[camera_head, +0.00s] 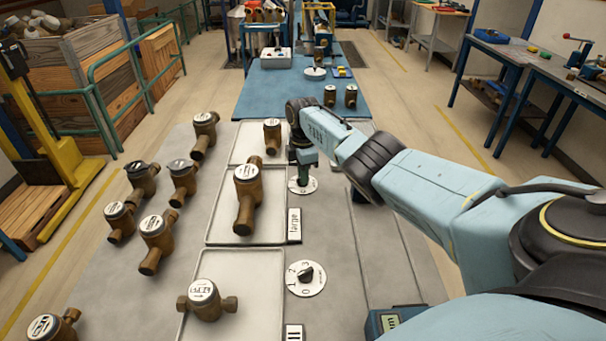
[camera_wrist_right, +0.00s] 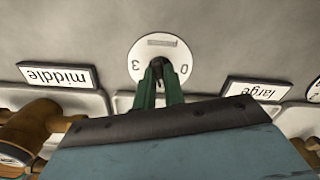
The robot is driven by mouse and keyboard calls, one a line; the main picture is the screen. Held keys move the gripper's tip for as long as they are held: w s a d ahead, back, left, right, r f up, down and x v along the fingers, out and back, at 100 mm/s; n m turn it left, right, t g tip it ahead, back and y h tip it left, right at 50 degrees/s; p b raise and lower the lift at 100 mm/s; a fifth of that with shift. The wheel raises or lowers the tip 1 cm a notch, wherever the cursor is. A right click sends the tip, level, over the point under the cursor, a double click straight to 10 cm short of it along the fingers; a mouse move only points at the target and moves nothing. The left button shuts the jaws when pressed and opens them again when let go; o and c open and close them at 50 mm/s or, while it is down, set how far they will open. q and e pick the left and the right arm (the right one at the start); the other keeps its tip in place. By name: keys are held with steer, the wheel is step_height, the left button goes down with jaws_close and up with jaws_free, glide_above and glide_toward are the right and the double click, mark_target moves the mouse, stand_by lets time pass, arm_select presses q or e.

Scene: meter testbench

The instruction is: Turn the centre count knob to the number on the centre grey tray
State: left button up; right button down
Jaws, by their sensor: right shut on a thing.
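My right gripper (camera_head: 303,172) reaches down onto a white count dial (camera_head: 301,187) beside the centre grey tray (camera_head: 270,238). In the wrist view, its green fingers (camera_wrist_right: 158,85) are shut on the dark knob (camera_wrist_right: 158,66) at the middle of the dial (camera_wrist_right: 143,52). The digits 0 and 3 show; the gripper hides the rest and the knob's pointing. The centre tray holds one brass meter (camera_head: 247,192). A "large" label (camera_head: 294,224) stands by this tray and also shows in the wrist view (camera_wrist_right: 255,90). My left gripper is not in view.
A second dial (camera_head: 306,279), with a black knob and digits 0 to 3, lies nearer me beside the near tray (camera_head: 262,262). A "middle" label (camera_wrist_right: 58,75) stands left of the gripped dial in the wrist view. Several loose brass meters (camera_head: 156,232) stand on the left.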

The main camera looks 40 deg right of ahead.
steer(key=shift+n, duration=1.1)
steer(key=c, duration=1.5)
jaws_free()
step_height(320, 180, up, 13)
steer(key=shift+r+p, duration=0.15)
steer(key=shift+p, duration=0.6)
